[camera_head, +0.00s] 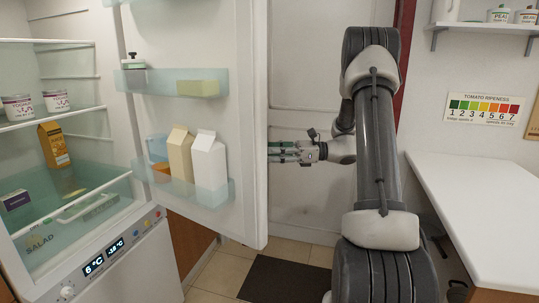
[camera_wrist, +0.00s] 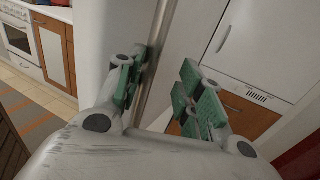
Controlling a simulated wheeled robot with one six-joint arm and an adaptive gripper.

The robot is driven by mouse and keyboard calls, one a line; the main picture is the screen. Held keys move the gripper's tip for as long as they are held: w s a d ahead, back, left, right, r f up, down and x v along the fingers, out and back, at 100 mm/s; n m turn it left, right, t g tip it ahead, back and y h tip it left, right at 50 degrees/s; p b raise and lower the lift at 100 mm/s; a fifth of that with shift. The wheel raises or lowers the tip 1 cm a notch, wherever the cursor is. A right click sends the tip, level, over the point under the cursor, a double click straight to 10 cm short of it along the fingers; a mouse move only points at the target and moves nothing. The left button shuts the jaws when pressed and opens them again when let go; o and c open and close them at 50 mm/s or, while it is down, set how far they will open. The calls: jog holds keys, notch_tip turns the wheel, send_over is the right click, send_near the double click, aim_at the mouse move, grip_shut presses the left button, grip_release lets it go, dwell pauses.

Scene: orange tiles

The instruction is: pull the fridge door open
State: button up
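The fridge door (camera_head: 247,110) stands wide open in the head view, its shelved inner side facing me and its free edge to the right. My gripper (camera_head: 272,151) is at that free edge, reaching in from the right, with its tips at or just behind the edge. In the wrist view my gripper (camera_wrist: 164,62) has its green-padded fingers spread apart.
The fridge interior (camera_head: 65,130) holds yoghurt cups, a carton and a drawer. The door shelves carry two cartons (camera_head: 208,160) and small items. A white counter (camera_head: 480,205) stands at the right. A dark mat (camera_head: 284,280) lies on the tiled floor. An oven (camera_wrist: 22,40) shows in the wrist view.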

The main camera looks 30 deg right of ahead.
jog(key=shift+w+d, duration=0.2)
jog(key=shift+d, duration=0.55)
jog(key=shift+w+d, duration=0.2)
jog(key=shift+d, duration=0.55)
jog(key=shift+c, duration=0.3)
